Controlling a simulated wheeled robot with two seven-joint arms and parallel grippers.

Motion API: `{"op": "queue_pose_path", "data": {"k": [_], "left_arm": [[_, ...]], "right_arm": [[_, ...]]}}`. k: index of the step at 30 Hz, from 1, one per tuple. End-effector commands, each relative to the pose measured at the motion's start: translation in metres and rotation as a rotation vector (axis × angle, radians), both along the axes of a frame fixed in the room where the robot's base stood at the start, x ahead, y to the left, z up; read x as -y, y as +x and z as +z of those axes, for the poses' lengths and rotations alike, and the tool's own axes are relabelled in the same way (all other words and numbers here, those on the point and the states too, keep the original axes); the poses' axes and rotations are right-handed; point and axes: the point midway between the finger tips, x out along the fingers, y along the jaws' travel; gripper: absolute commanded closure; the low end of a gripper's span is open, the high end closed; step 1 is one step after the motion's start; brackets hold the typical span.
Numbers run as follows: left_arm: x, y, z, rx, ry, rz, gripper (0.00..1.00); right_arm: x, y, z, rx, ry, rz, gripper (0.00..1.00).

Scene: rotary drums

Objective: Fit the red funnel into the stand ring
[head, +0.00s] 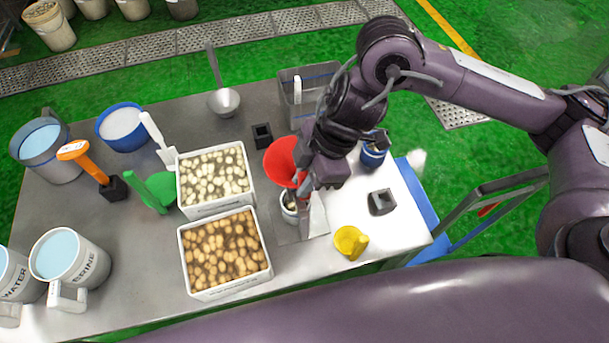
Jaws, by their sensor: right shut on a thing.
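The red funnel (282,160) is at the middle of the table, its wide mouth facing up. My right gripper (304,176) is shut on the funnel's right side and hides part of it. A small jar (290,209) with pale contents stands just below the funnel in the picture, on a flat grey plate (292,238) that looks like the stand's base. I cannot make out the stand ring; the funnel and my right gripper cover that area. Whether the funnel touches the ring cannot be told. My left gripper is not in view.
White crates of pale pieces (215,210) and brown pieces (228,294) stand left of the jar. A yellow cup (350,242) and a dark square block (382,202) lie to the right. A grey bin (308,92) stands behind. Jugs (69,262) line the left side.

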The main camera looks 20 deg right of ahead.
Motion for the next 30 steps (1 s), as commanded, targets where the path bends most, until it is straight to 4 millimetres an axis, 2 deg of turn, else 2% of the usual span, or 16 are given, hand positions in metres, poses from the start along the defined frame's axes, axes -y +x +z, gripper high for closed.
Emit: {"op": "queue_pose_path", "data": {"k": [30], "left_arm": [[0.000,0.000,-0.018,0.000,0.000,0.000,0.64]], "right_arm": [[0.000,0.000,-0.026,0.001,0.001,-0.001,1.00]]}}
